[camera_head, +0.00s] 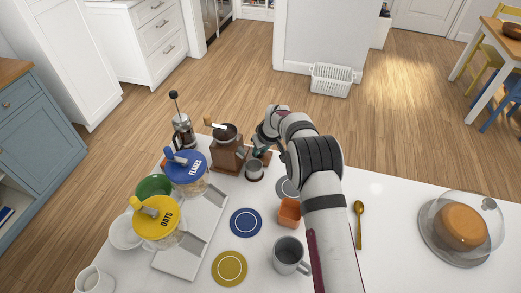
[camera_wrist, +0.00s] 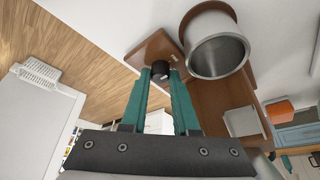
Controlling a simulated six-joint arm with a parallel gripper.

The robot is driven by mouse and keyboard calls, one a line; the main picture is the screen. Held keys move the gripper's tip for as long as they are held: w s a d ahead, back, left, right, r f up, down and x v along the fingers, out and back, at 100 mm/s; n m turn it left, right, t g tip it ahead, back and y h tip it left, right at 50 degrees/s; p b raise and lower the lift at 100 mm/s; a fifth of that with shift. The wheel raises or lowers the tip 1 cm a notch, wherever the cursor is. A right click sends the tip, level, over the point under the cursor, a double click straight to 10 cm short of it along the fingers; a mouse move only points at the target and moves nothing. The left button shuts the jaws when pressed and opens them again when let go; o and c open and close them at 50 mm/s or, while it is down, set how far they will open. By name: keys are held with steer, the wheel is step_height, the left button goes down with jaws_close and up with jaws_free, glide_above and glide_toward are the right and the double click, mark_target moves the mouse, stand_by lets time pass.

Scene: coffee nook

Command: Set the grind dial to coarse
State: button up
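The coffee grinder (camera_head: 228,156) is a brown wooden box with a dark metal bowl and a crank on top, at the far edge of the white counter. In the wrist view, the grind dial (camera_wrist: 160,70) is a small black knob on a wooden part with small pale marks beside it. My gripper (camera_wrist: 161,76) has its two teal fingertips on either side of the dial, seemingly touching it. In the head view my gripper (camera_head: 260,153) is just right of the grinder, and the dial is hidden there. The dial's setting is too small to read.
A metal cup (camera_head: 254,171) stands close to my gripper and shows large in the wrist view (camera_wrist: 217,52). A French press (camera_head: 182,132), a blue-lidded jar (camera_head: 187,170) and a yellow-lidded jar (camera_head: 157,220) stand left. A grey mug (camera_head: 289,256) and orange cup (camera_head: 289,213) stand nearer.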

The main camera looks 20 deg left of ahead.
jaws_close()
steer(key=m, duration=0.2)
steer(key=m+t+h, duration=0.1)
steer(key=m, duration=0.1)
steer(key=shift+s+a+m+h, duration=0.1)
steer(key=shift+s+m+h, duration=0.05)
steer(key=shift+m+h, duration=0.2)
steer(key=m+h, duration=0.1)
steer(key=m, duration=0.1)
steer(key=m+h, duration=0.1)
steer(key=m, duration=0.2)
steer(key=shift+a+f+m, duration=0.1)
steer(key=shift+m, duration=0.15)
stand_by(0.4)
steer(key=o, duration=0.7)
jaws_free()
